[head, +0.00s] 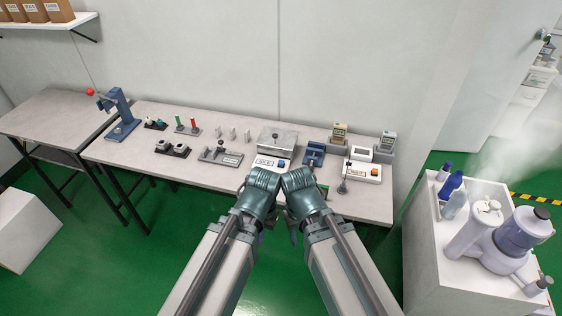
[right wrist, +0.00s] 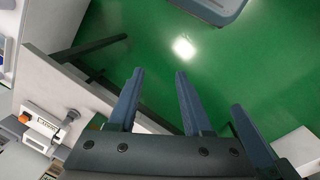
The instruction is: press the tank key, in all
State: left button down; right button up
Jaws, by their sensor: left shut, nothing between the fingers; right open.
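Two handheld testers stand upright in cradles at the back right of the bench: a tan one (head: 339,131) and a grey one (head: 388,138). Their keys are too small to read, and I cannot pick out a tank key. My left gripper (head: 271,221) is shut and empty, low in front of the bench edge, well short of the testers. My right gripper (right wrist: 158,88) is open and empty. Its blue fingers show over the green floor in the right wrist view.
White boxes with buttons (head: 363,172) (head: 270,163) and a metal box (head: 278,139) sit on the bench (head: 120,152). A blue press (head: 121,112) stands left. A misting humidifier (head: 500,240) stands on a white cabinet at right. My forearms cover the bench's front middle.

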grip_shut()
dwell(1.5)
